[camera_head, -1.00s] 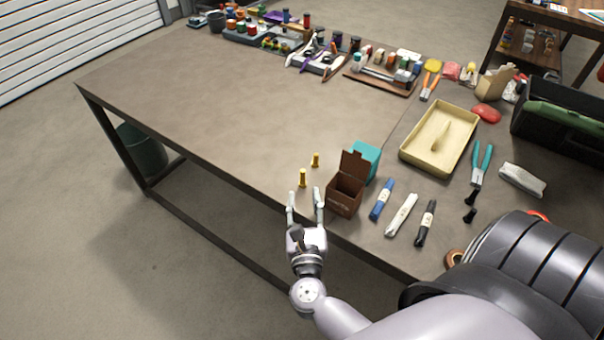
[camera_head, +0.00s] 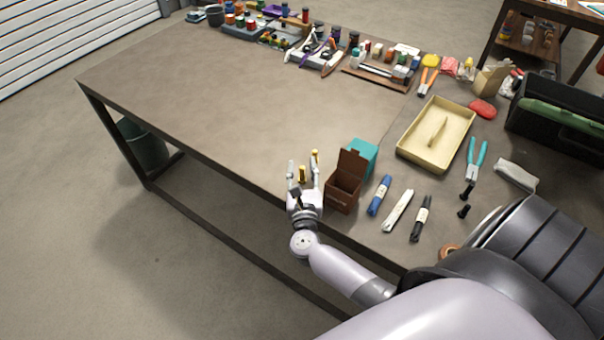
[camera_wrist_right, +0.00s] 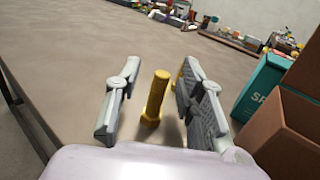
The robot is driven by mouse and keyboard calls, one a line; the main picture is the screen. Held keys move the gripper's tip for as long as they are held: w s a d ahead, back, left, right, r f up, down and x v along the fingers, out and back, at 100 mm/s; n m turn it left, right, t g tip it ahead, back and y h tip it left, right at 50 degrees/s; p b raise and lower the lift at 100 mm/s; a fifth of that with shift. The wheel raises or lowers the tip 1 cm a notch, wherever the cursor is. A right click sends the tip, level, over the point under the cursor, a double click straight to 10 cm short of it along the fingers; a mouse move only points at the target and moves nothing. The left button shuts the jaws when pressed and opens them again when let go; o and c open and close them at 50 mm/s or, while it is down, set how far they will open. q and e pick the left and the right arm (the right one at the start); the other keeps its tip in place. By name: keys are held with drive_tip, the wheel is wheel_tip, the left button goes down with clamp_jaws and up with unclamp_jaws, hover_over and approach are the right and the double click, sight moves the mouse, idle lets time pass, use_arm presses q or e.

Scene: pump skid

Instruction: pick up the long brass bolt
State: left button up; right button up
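Two brass bolts stand upright on the table near its front edge. The long brass bolt (camera_head: 302,174) stands between the open fingers of my right gripper (camera_head: 303,170), with a finger on each side. In the right wrist view the long bolt (camera_wrist_right: 155,97) stands on its head between the fingers (camera_wrist_right: 158,100), with gaps on both sides. The shorter brass bolt (camera_head: 315,157) stands just behind; in the wrist view it is mostly hidden behind the right-hand finger. My left gripper is not in view.
An open brown box (camera_head: 342,190) stands close to the right of my right gripper, with a teal box (camera_head: 364,157) behind it. Blue, white and black markers lie farther right, near a yellow tray (camera_head: 418,161). The table left of the bolts is clear.

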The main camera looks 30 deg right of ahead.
drive_tip(key=shift+c, duration=0.3)
clamp_jaws()
idle(0.3)
